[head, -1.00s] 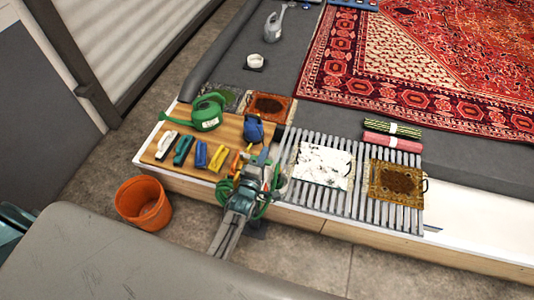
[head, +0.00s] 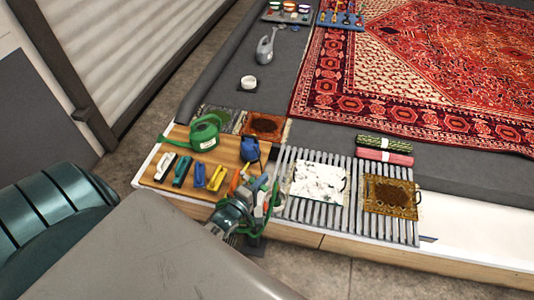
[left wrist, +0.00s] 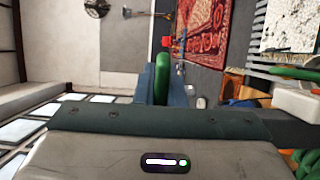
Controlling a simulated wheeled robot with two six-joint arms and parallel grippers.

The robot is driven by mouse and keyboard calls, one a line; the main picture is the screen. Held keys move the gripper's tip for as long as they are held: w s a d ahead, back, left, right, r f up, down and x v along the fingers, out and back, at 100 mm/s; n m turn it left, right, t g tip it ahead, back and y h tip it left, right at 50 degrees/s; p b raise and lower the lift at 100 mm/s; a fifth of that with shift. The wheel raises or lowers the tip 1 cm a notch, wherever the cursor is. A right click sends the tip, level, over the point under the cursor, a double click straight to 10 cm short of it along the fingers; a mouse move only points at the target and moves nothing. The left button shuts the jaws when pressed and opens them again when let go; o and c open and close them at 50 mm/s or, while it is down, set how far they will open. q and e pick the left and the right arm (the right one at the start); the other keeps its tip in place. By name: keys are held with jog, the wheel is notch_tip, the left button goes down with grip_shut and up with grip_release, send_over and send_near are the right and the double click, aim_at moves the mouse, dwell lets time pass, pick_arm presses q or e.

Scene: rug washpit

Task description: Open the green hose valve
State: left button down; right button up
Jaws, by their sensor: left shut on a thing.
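My left gripper (head: 262,187) reaches over the front edge of the wash pit, just left of the slatted grate. In the left wrist view the two blue-grey fingers (left wrist: 163,82) are shut on a green rounded part, the green hose valve's handle (left wrist: 162,76). The gripper and wrist hide most of the valve in the head view; some green shows beside the fingers (head: 276,199). I cannot tell how far the handle is turned. My right gripper is not in view.
The slatted grate (head: 284,208) bears small rug pieces. A large red rug (head: 430,70) lies behind.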

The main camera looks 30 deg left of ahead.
pick_arm(q)
jog(key=c, duration=1.6)
grip_release()
jog(key=shift+f, duration=0.1)
jog(key=shift+o, duration=0.5)
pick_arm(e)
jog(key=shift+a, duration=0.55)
pick_arm(q)
jog(key=shift+s, duration=0.1)
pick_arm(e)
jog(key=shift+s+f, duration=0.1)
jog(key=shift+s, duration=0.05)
pick_arm(q)
jog(key=shift+s, duration=0.25)
jog(key=s+b, duration=0.2)
jog(key=s, duration=0.8)
jog(key=shift+a+b, duration=0.15)
jog(key=shift+b, duration=0.2)
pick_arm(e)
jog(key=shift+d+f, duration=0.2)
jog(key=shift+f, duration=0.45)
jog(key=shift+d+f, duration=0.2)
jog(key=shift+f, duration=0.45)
pick_arm(q)
jog(key=shift+s, duration=0.1)
